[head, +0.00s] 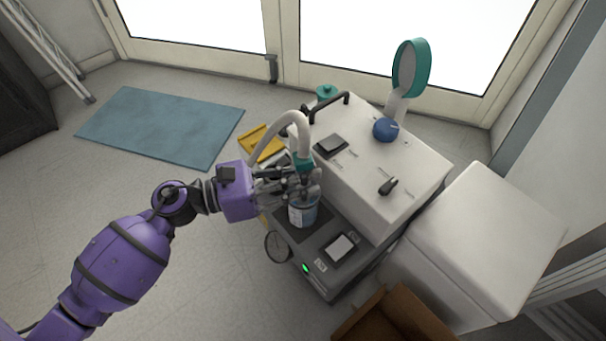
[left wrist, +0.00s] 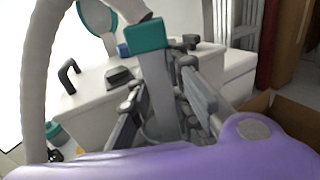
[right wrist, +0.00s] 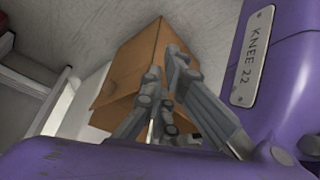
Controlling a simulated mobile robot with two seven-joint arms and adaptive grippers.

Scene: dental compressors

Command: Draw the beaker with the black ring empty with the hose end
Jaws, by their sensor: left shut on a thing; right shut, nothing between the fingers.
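My left gripper (head: 289,184) is shut on the hose end (left wrist: 158,85), a grey piece with a teal collar on a thick pale hose (head: 289,119). It holds the hose end over the beaker (head: 302,213), which stands on the dark front ledge of the white cabinet and has bluish contents and a pale label. The gripper covers the beaker's rim, so I cannot tell how deep the hose end sits or whether a black ring is there. My right gripper (right wrist: 163,85) is shut and empty; it shows only in the right wrist view, over a brown box.
The white cabinet (head: 409,190) carries a black handle, a blue round object (head: 385,129) and a teal-rimmed round head (head: 411,68). A yellow tray (head: 262,142) lies behind the gripper. A white unit (head: 490,240) and an open brown box (head: 393,318) stand at right.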

